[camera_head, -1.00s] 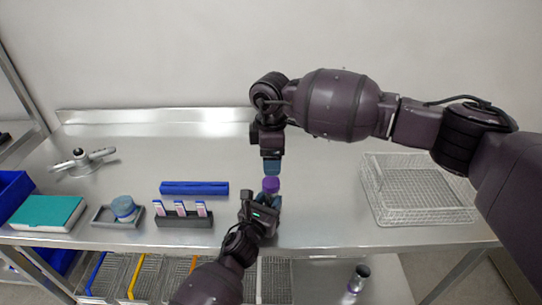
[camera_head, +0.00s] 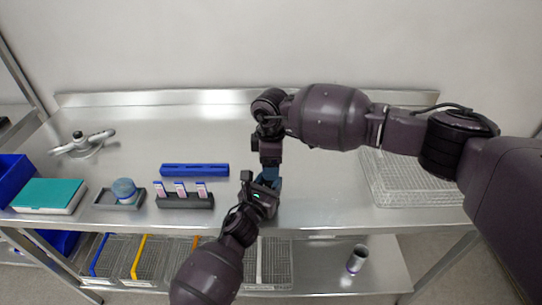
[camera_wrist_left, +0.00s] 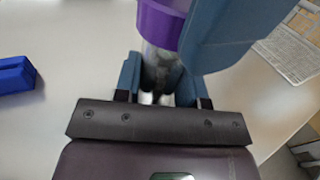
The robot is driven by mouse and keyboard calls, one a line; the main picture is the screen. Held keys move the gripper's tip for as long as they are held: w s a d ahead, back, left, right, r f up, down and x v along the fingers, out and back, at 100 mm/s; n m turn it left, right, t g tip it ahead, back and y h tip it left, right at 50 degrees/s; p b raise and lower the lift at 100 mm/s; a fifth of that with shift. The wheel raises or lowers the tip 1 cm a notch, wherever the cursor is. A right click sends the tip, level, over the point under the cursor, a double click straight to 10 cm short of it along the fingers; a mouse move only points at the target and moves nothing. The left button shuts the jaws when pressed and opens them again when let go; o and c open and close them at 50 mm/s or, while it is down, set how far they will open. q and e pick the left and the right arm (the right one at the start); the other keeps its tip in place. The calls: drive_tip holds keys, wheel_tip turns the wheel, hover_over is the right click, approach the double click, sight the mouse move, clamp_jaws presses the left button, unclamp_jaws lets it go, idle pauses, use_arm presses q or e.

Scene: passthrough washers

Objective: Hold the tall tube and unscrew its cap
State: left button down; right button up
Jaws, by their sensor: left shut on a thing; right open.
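The tall tube (camera_wrist_left: 158,62) shows in the left wrist view as a clear, upright body under a purple cap (camera_wrist_left: 162,24). My left gripper (camera_wrist_left: 158,82) is shut on the tube below the cap. My right gripper (camera_head: 271,168) is open and has come down over the cap from above. One of its blue-grey fingers stands close beside the cap in the left wrist view and covers part of it. I cannot tell whether that finger touches it. In the head view the cap and tube are hidden by the two grippers.
A blue rack (camera_head: 194,170), a dark holder with several small tubes (camera_head: 185,200) and a tray with a blue-lidded jar (camera_head: 124,190) lie left of my grippers. A wire basket (camera_head: 400,185) stands to the right. The bench behind is clear.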

drive_tip(key=c, duration=0.9)
drive_tip(key=shift+c, duration=0.2)
